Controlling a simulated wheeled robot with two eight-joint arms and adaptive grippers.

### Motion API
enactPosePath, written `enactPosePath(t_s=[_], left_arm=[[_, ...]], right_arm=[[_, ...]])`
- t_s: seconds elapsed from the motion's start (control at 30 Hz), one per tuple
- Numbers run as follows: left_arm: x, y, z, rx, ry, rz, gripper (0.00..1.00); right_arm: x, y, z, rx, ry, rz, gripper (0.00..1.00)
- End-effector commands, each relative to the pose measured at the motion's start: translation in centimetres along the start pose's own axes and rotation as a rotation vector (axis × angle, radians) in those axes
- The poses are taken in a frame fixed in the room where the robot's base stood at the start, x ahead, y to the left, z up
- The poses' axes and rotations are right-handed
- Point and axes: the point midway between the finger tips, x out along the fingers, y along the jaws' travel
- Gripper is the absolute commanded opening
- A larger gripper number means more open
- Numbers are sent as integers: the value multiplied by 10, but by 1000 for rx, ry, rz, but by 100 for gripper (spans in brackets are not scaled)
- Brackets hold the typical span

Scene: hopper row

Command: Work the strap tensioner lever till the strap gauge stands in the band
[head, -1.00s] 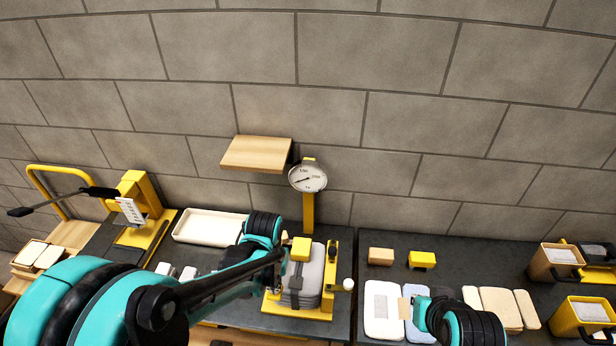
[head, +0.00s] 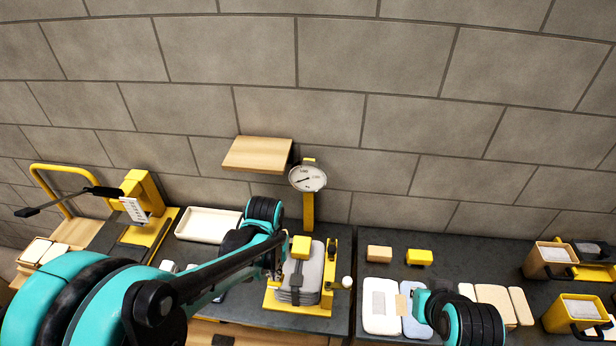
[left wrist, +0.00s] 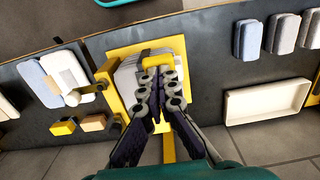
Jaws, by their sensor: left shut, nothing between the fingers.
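The strap tensioner is a yellow frame (head: 296,309) around a grey strapped stack (head: 312,279), with a yellow block (head: 301,247) on top. A short arm with a white knob (head: 347,282) sticks out at its right side; the knob also shows in the left wrist view (left wrist: 72,98). A round dial gauge (head: 307,178) stands on a yellow post behind; its needle points to the lower left, and its marks are too small to read. My left gripper (head: 282,262) is shut and empty beside the block; in the left wrist view its fingertips (left wrist: 160,76) overlap the stack. My right gripper is not visible.
A long-handled yellow device (head: 144,205) and a white tray (head: 207,226) stand to the left. Packs (head: 381,308), small blocks (head: 380,253) and yellow bins (head: 580,312) are on the right. A wooden shelf (head: 257,154) juts from the wall. My right arm is over the right table.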

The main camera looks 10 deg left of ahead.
Motion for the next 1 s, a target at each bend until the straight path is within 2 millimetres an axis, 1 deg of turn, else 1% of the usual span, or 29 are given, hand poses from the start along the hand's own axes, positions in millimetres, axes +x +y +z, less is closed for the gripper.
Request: enactPosePath(t_s=[0.43,0.57,0.83,1.0], left_arm=[[1,0,0,0,0,0,0],[8,0,3,0,0,0,0],[30,0,14,0,0,0,0],[32,0,17,0,0,0,0]], right_arm=[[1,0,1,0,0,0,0],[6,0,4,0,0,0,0],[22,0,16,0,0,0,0],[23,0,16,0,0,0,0]])
